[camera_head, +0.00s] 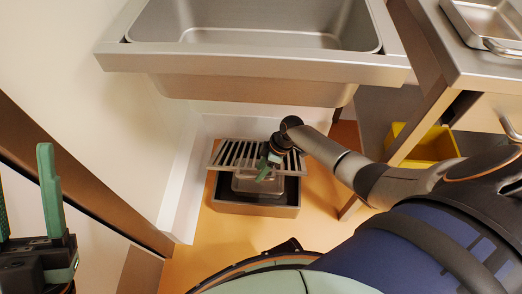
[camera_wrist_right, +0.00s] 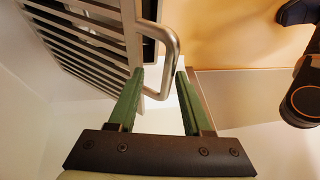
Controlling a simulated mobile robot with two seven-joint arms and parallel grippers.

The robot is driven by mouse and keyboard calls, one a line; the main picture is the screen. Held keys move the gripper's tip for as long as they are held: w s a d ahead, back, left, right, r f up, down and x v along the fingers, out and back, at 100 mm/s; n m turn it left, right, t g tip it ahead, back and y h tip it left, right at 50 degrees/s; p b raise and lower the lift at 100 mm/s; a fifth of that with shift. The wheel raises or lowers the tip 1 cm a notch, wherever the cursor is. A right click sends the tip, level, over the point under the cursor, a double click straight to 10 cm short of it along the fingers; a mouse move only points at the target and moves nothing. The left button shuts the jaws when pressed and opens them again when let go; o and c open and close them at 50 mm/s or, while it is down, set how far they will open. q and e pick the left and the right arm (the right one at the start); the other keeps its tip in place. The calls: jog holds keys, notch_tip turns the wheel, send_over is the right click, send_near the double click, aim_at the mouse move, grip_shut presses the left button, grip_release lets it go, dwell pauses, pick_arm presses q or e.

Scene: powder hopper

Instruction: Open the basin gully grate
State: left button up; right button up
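The gully grate (camera_head: 235,154), a slatted metal panel, is under the basin (camera_head: 255,65) in the head view. It looks raised at the back of the gully box (camera_head: 255,209), whose front part is uncovered and shows a metal insert (camera_head: 258,186). In the right wrist view the grate (camera_wrist_right: 85,45) fills the upper left, with a bent bar handle (camera_wrist_right: 173,48) on its edge. My right gripper (camera_wrist_right: 160,70) has its fingers apart, with the handle passing between them; contact is unclear. My left gripper (camera_head: 24,180) is open and empty at the lower left, away from the grate.
A metal counter (camera_head: 455,50) with a tray stands at the right, its leg beside the gully. A yellow bin (camera_head: 425,144) sits beneath it. A brown rail (camera_head: 80,175) and white wall border the left.

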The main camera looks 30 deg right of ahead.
pick_arm(q)
jog(key=r+p, duration=0.3)
jog(key=shift+s+a+r+m+p, duration=0.1)
jog(key=shift+a+r+m+p, duration=0.1)
jog(key=shift+r+m+p, duration=0.1)
pick_arm(e)
jog(key=v, duration=0.7)
jog(key=shift+r, duration=0.2)
jog(key=shift+d, duration=0.15)
